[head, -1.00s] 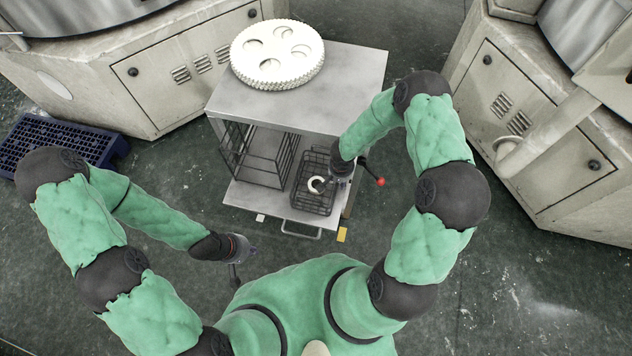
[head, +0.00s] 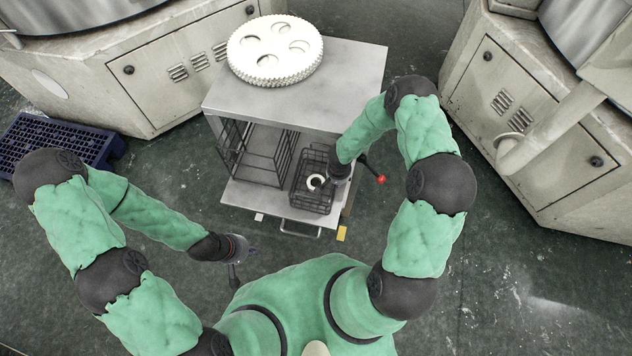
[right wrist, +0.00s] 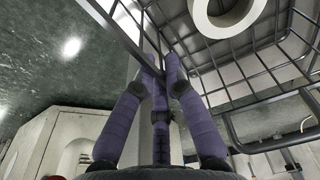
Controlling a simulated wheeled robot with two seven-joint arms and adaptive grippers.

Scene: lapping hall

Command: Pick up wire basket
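The dark wire basket (head: 312,190) rests on the lower shelf of the cart, at its right side, with a white ring (head: 315,182) inside. In the right wrist view, the basket's wire mesh (right wrist: 262,80) and the white ring (right wrist: 228,14) fill the upper right. My right gripper (right wrist: 160,72) is at the basket's side wall, its purple fingers drawn together on the wires. In the head view its tips are mostly hidden by my arm. My left gripper (head: 236,274) hangs in front of the cart, away from the basket; its opening is too small to judge.
The cart (head: 340,85) carries a stack of white toothed discs (head: 274,52) on top. A larger wire rack (head: 258,155) stands left of the basket. Grey machines (head: 545,130) flank the cart.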

